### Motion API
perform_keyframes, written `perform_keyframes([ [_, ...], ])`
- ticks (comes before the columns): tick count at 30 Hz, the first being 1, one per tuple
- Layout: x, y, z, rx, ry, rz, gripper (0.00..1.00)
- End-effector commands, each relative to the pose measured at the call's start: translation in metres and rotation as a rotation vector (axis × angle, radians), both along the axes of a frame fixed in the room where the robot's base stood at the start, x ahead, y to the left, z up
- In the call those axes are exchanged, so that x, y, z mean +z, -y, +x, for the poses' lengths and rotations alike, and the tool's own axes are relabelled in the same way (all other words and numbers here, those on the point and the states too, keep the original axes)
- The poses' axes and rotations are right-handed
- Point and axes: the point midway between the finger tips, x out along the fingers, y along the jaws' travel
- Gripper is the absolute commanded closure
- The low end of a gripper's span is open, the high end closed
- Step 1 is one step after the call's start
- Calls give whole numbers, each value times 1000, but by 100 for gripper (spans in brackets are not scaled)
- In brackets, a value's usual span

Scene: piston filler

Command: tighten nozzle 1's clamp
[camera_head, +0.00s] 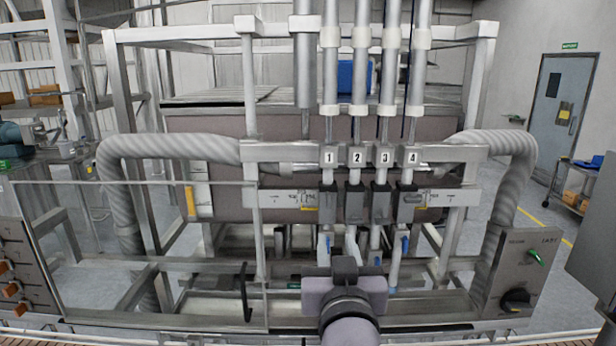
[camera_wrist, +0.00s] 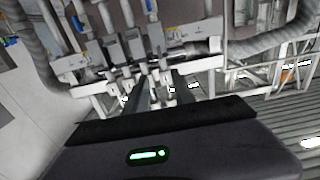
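Nozzle 1 (camera_head: 327,245) is the leftmost of the filler's row of nozzles, under the plate marked 1 (camera_head: 330,156). A grey clamp block (camera_head: 327,203) sits around its upper part; whether it is tight cannot be told. My gripper (camera_head: 345,272) is in front of and below the nozzles, its back to the head camera, hiding some lower ends. In the wrist view, two dark fingers of my gripper (camera_wrist: 162,93) point toward the nozzles with a gap between them. Nothing is clearly held. The nozzle row with its grey blocks (camera_wrist: 133,45) shows beyond the fingers, tilted.
Nozzles 2 (camera_head: 356,156), 3 (camera_head: 384,156) and 4 (camera_head: 412,156) stand close beside nozzle 1. A clear panel (camera_head: 150,250) stands at left. A control box (camera_head: 522,270) with a black knob is at right. Ribbed hoses (camera_head: 515,180) flank the frame.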

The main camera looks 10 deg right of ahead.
Motion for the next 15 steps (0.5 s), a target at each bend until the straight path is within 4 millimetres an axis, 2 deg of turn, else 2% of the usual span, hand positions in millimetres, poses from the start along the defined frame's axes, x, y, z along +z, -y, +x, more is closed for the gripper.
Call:
perform_keyframes([
  [6,9,6,36,-5,-9,-5,69],
  [11,6,8,59,1,-6,1,69],
  [15,1,15,104,0,-2,1,69],
])
